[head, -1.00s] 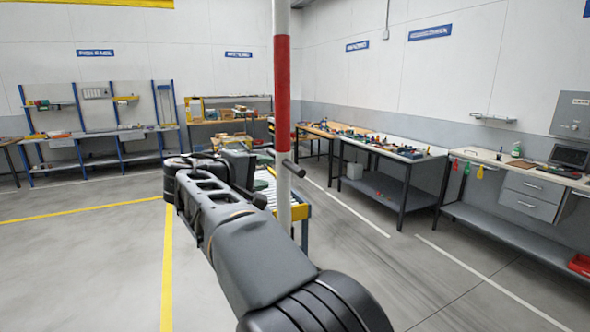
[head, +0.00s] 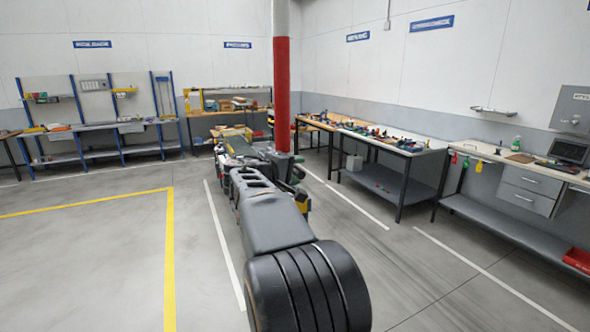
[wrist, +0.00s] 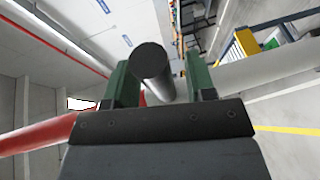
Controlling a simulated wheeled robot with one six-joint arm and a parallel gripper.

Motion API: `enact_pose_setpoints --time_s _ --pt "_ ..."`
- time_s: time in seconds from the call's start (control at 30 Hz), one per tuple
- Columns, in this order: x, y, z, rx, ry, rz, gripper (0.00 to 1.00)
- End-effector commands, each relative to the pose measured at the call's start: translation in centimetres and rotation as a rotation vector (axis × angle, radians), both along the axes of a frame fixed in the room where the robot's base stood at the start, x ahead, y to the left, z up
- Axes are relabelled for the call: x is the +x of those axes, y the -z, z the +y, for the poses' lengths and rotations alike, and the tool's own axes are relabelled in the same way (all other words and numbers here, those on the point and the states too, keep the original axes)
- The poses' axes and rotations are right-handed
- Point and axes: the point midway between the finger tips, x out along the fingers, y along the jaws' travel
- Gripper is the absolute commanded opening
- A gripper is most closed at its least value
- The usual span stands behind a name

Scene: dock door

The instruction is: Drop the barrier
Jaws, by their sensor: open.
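The barrier (head: 282,85) is an upright pole with a red band between white stretches, in the middle of the head view. Its lower part is hidden behind my arm. In the wrist view its red part (wrist: 38,134) shows at the left and its white part (wrist: 270,72) at the right. A dark round handle bar (wrist: 152,62) on it points end-on at the wrist camera. My gripper (wrist: 160,72) is open, with one green finger on each side of the handle. Whether either finger touches it I cannot tell. In the head view my gripper (head: 270,152) is at the pole.
A workbench (head: 388,150) with small parts stands right of the pole, and a counter with drawers (head: 528,188) farther right. Blue-framed benches (head: 95,127) line the back left wall. The floor at the left, with yellow lines (head: 169,250), is clear.

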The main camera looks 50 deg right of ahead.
Motion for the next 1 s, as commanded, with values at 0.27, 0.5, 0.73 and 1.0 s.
enact_pose_setpoints --time_s 0.27,0.5,0.73,1.0 --pt "0.01 0.02 0.02 0.000 0.000 0.000 0.37" --pt "0.01 0.01 0.03 0.000 0.000 0.000 0.14" --pt "0.01 0.01 0.03 0.000 0.000 0.000 0.00" --pt "0.01 0.22 0.19 -0.011 0.005 0.004 0.00"
